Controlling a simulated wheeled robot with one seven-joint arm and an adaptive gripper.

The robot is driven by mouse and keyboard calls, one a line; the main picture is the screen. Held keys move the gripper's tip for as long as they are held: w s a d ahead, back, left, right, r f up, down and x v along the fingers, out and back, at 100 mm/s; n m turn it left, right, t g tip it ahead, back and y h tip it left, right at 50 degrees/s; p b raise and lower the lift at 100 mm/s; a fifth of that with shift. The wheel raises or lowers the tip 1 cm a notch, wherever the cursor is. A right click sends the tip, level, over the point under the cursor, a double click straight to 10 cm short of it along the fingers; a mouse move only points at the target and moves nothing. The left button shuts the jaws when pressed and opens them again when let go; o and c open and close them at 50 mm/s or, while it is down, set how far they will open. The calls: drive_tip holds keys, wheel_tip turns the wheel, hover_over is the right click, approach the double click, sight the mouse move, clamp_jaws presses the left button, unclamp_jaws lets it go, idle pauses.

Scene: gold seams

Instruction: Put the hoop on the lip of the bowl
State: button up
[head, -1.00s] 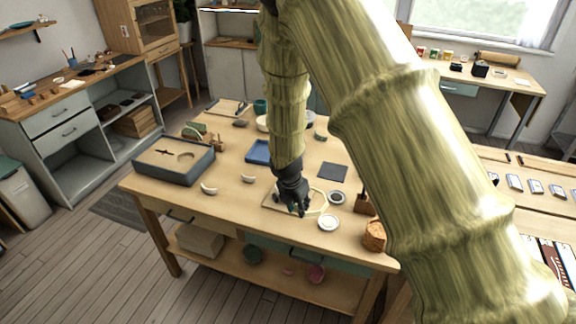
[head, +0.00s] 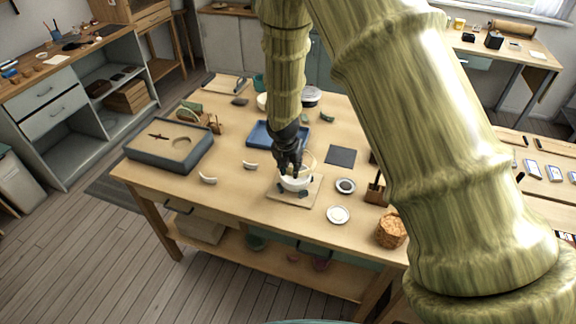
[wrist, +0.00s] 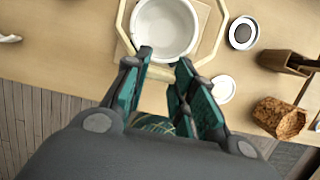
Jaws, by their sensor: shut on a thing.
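The white bowl (head: 297,184) stands on a thin board (head: 312,196) near the front middle of the table. It also shows from above in the wrist view (wrist: 165,30). The pale, many-sided hoop (wrist: 218,40) rings the bowl in the wrist view, and its thin outline shows above the bowl in the head view (head: 314,161). My gripper (wrist: 163,60) is shut on the near side of the hoop; it shows in the head view (head: 289,170) just over the bowl. I cannot tell whether the hoop touches the lip.
A dark square mat (head: 340,155) and a blue tray (head: 262,134) lie behind.

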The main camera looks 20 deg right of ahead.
sight(290, 175)
drive_tip(key=shift+b+x, duration=0.45)
drive_tip(key=shift+x, duration=0.65)
drive_tip(key=shift+s+a+f+b, duration=0.25)
drive_tip(key=shift+f+b, duration=0.2)
drive_tip(key=shift+b, duration=0.15)
drive_tip(key=shift+w+f, duration=0.25)
drive_tip(key=shift+f, duration=0.2)
drive_tip(key=shift+r, duration=0.1)
drive_tip(key=shift+s, duration=0.1)
drive_tip(key=shift+f+p, duration=0.3)
drive_tip(key=shift+f, duration=0.85)
idle(1.9)
idle(0.4)
